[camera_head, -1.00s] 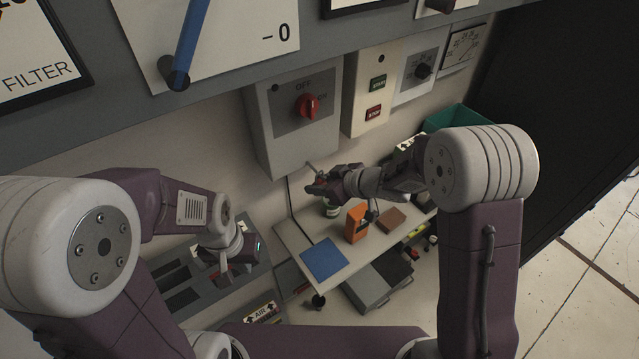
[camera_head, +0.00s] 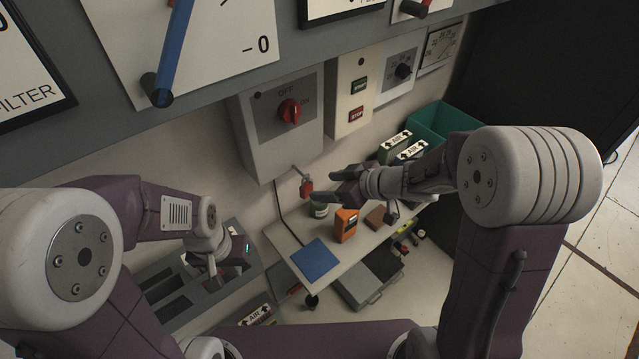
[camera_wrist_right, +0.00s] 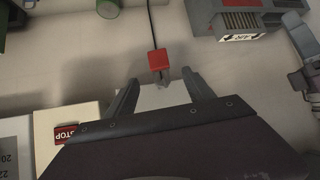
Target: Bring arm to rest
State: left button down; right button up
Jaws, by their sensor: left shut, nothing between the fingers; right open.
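My right gripper (camera_head: 340,186) is open and empty in front of the wall, under the grey switch box. A red block-shaped handle (camera_head: 306,188) on a short stem from that box is just left of its fingers. In the right wrist view the two dark fingers (camera_wrist_right: 161,86) stand apart, and the red handle (camera_wrist_right: 158,61) is beyond their tips, clear of both. My left gripper (camera_head: 238,255) is shut and empty at lower left, over the grey slotted rack; its fingertips are small and partly hidden.
A grey box with a red rotary knob (camera_head: 290,111) hangs above the handle. Below is a small table (camera_head: 287,240) with a blue square (camera_head: 315,260) and an orange device (camera_head: 345,226). A green bin (camera_head: 440,122) stands at right. Pale floor is free at far right.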

jog(key=shift+f, duration=0.1)
jog(key=s+d+f+m+t+h+b, duration=0.1)
jog(key=s+d+f+m+h+b, duration=0.1)
jog(key=d+f+m+h, duration=0.3)
jog(key=s+d+m+h+b, duration=0.1)
jog(key=d+m+h, duration=0.25)
jog(key=d, duration=0.45)
jog(key=s+f+m+g, duration=0.1)
jog(key=s+f+g, duration=0.1)
jog(key=s, duration=0.5)
jog(key=s+f+m+g, duration=0.1)
jog(key=s+f+g, duration=0.2)
jog(key=s, duration=0.4)
jog(key=shift+f+g, duration=0.3)
jog(key=shift+g, duration=0.4)
